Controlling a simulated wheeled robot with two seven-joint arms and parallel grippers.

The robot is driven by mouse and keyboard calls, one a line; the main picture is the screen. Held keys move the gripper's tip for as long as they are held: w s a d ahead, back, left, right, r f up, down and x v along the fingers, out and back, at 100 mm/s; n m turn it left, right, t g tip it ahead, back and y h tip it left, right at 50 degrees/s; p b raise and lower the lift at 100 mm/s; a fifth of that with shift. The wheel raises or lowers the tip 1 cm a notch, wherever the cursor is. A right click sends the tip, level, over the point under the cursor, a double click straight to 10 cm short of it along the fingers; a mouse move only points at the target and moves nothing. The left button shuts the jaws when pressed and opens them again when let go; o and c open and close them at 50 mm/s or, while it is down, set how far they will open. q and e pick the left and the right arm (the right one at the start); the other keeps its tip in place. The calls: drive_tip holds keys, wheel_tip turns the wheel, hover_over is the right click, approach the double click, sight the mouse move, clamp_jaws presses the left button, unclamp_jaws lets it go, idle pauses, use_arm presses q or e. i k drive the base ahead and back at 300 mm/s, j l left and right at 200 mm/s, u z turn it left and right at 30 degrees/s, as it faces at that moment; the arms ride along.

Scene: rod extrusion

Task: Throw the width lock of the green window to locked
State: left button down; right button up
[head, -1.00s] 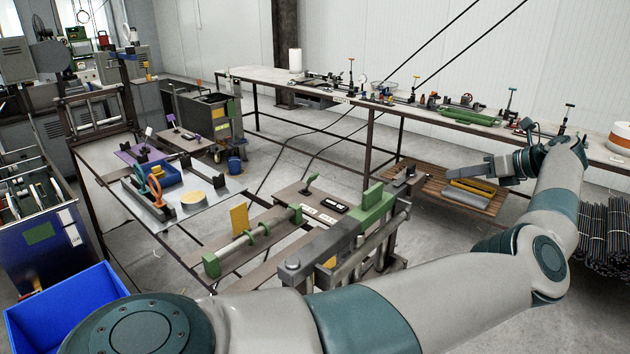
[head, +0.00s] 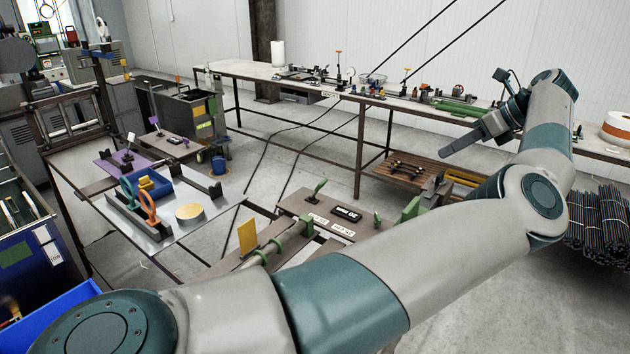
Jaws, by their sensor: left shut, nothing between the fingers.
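The green window is a rail assembly with green blocks (head: 278,246) at the bottom centre, largely hidden behind my left arm. Behind it a dark brown plate (head: 292,207) carries a green-handled lever (head: 319,187), a black display (head: 347,213), two white labels (head: 317,220) and a small green knob (head: 376,218). The labels are too small to read, and I cannot tell which part is the width lock. My left gripper (head: 450,151) is shut and empty, raised well to the right of the plate and touching nothing. My right gripper is out of view.
A yellow plate (head: 247,236) stands upright beside the green rails. A long workbench (head: 300,84) runs along the wall.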

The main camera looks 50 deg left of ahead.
sight(321, 184)
drive_tip(key=j, duration=0.65)
drive_tip(key=k+j, duration=0.15)
drive_tip(key=j, duration=0.55)
